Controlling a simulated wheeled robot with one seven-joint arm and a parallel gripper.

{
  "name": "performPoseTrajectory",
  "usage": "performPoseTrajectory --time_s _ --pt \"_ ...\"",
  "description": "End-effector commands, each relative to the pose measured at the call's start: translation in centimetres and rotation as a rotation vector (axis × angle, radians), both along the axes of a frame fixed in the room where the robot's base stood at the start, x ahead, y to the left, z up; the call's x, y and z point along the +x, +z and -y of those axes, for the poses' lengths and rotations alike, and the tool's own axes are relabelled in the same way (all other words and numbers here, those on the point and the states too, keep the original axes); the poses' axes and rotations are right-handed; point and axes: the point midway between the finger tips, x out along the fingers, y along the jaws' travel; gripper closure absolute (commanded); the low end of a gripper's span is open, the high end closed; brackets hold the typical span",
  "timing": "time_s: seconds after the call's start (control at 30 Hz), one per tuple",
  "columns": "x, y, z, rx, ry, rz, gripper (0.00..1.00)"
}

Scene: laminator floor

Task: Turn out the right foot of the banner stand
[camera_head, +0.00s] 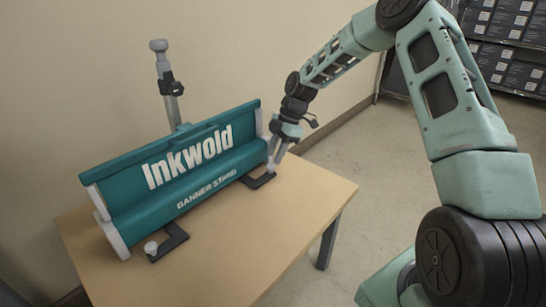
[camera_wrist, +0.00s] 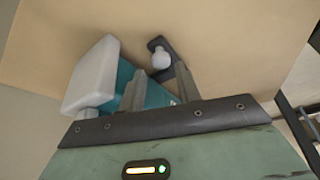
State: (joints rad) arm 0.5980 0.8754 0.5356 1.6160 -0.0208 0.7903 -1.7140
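The teal banner stand (camera_head: 185,165) with white end caps stands on a wooden table. Its right foot (camera_head: 258,181), a black bent bar, lies on the tabletop at the stand's right front. My gripper (camera_head: 271,168) points down at the outer end of this foot, beside the right end cap. In the wrist view, my gripper's two fingers (camera_wrist: 159,76) are apart. The foot's white knob (camera_wrist: 161,58) shows just beyond and between the fingertips; I cannot tell whether they touch it. The black foot (camera_wrist: 157,44) shows around the knob. The white end cap (camera_wrist: 92,76) is close by on the left.
The left foot (camera_head: 170,243) with a white knob (camera_head: 151,248) lies at the stand's left front. A grey pole (camera_head: 168,88) rises behind the stand by the wall. The table (camera_head: 255,245) is clear in front. Shelves of boxes (camera_head: 508,50) stand at back right.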

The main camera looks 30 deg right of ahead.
Motion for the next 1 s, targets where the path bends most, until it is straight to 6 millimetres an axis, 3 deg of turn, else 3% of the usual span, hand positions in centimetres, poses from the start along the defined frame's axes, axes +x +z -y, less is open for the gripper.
performPoseTrajectory --time_s 0.03,0.1,0.5,0.7,1.0 --pt "0.0 1.7 0.6 -0.002 -0.003 0.003 0.67" --pt "0.0 3.3 1.3 -0.002 -0.002 0.003 0.67" --pt "-0.3 11.2 4.6 -0.001 -0.001 0.003 0.67" --pt "-0.3 12.9 5.3 0.000 0.000 0.002 0.67" --pt "-0.3 13.2 5.5 0.000 0.001 0.001 0.67"
